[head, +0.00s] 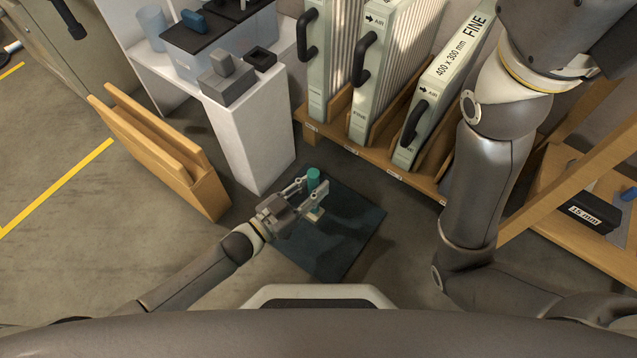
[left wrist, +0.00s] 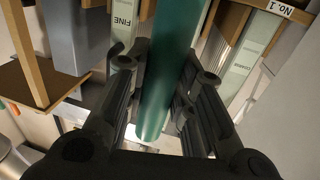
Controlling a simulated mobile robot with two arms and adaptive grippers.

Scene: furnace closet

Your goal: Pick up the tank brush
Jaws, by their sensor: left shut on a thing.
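The tank brush shows as a green cylinder (head: 313,177) in the head view, standing up from my left gripper (head: 307,193) above a dark mat. In the left wrist view its green shaft (left wrist: 172,70) runs between the two fingers of the left gripper (left wrist: 165,92), which is shut on it. A small pale block (head: 315,214) shows just below the fingers in the head view; I cannot tell whether it is part of the brush. My right arm crosses the right side of the head view, and its gripper is out of the picture.
The dark mat (head: 345,245) lies on the floor. A white cabinet (head: 240,140) and a wooden stand (head: 165,155) are at its left. A wooden rack (head: 345,138) with filters (head: 435,105) is behind it. A black box marked 15 mm (head: 592,213) sits at the right.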

